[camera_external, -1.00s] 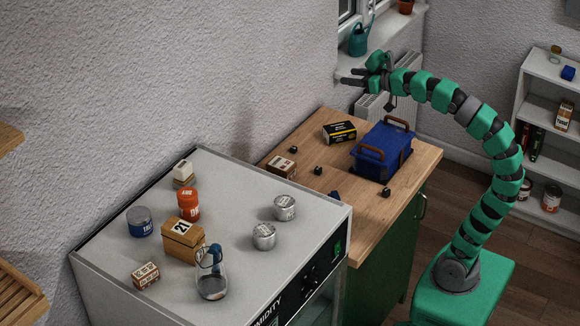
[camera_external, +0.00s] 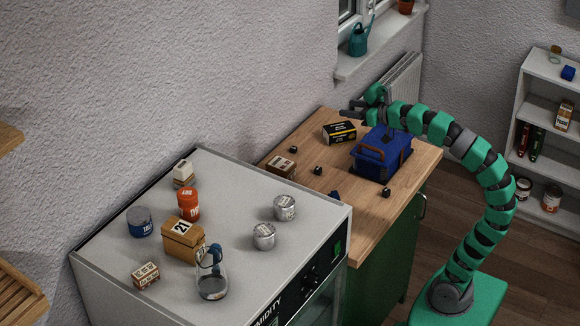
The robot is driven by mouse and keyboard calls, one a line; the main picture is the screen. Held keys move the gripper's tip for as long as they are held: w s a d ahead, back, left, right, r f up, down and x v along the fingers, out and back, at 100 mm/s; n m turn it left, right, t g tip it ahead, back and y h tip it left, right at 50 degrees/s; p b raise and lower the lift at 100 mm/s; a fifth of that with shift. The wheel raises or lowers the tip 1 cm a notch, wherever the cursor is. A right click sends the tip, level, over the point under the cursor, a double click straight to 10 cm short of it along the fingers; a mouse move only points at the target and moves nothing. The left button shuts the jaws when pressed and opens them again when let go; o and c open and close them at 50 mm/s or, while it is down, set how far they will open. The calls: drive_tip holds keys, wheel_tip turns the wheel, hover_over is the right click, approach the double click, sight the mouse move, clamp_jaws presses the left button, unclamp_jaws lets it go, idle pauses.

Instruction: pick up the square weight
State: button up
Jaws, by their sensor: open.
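Several small dark block-like pieces lie on the wooden worktop: one at the back left (camera_external: 293,149), one near the middle (camera_external: 318,170) and one near the right edge (camera_external: 386,193). They are too small for me to tell which is the square weight. A dark blue piece (camera_external: 335,195) is partly hidden behind the cabinet's edge. My gripper (camera_external: 350,108) is open and empty. It points left and appears above the back of the worktop, apart from the dark pieces.
A blue toolbox (camera_external: 380,155) with brown handles stands below my arm. A black-and-yellow box (camera_external: 339,132) and a brown box (camera_external: 282,167) stand on the worktop. A white cabinet (camera_external: 240,185) holds tins, boxes and a glass jug (camera_external: 211,285).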

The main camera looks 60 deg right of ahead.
drive_tip(key=shift+c, duration=0.6)
